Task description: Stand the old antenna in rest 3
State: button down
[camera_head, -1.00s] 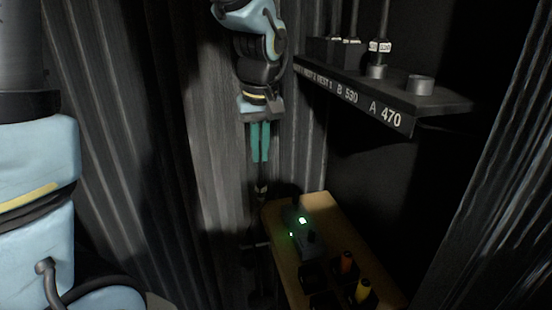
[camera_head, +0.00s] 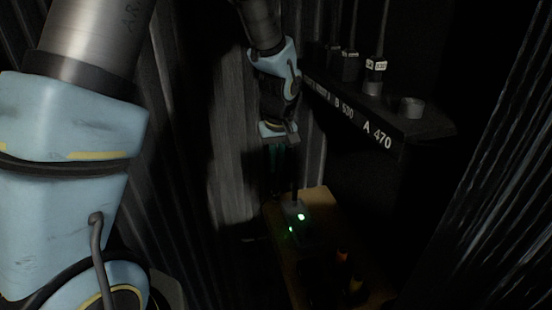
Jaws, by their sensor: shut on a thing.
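My gripper (camera_head: 279,180), with teal fingers, points down in front of the back wall, at the near-left side of the shelf. It is shut on a thin dark upright rod (camera_head: 295,172), which looks like the old antenna. The rod's lower end meets the dark unit with green lights (camera_head: 297,224) on the wooden bench; I cannot tell whether it is still seated there. The fingers are dim and the exact grip is hard to see. The rests are on the dark shelf (camera_head: 385,118); its rest lettering is too small and dark to read, and I cannot single out rest 3.
On the shelf, a rod with a white tag (camera_head: 375,65) stands near the B 530 label, and an empty grey cup (camera_head: 411,107) is near A 470. Orange and yellow items (camera_head: 354,284) lie in shadow on the bench (camera_head: 318,198). Ribbed walls are close on both sides.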

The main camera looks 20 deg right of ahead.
jog(key=shift+f, duration=0.1)
jog(key=shift+f, duration=0.15)
jog(key=c, duration=1)
grip_release()
jog(key=shift+r, duration=0.2)
notch_tip(320, 180, up, 12)
jog(key=s+b, duration=0.2)
jog(key=b, duration=0.1)
jog(key=a, duration=0.2)
jog(key=w+a+f, duration=0.1)
jog(key=a, duration=0.2)
jog(key=w+a+f, duration=0.1)
jog(key=a, duration=0.1)
jog(key=shift+w+a, duration=0.2)
jog(key=shift+a, duration=0.15)
jog(key=a, duration=0.3)
jog(key=a+f, duration=0.1)
jog(key=a, duration=0.2)
jog(key=a+f, duration=0.1)
jog(key=a, duration=0.2)
jog(key=shift+w+a+f, duration=0.2)
jog(key=s+a+f, duration=0.1)
jog(key=a, duration=0.3)
jog(key=s+a+f, duration=0.1)
jog(key=s+a, duration=0.1)
jog(key=a, duration=0.2)
jog(key=s+a+f, duration=0.1)
jog(key=a, duration=0.4)
jog(key=shift+s+f, duration=0.4)
jog(key=shift+c, duration=0.8)
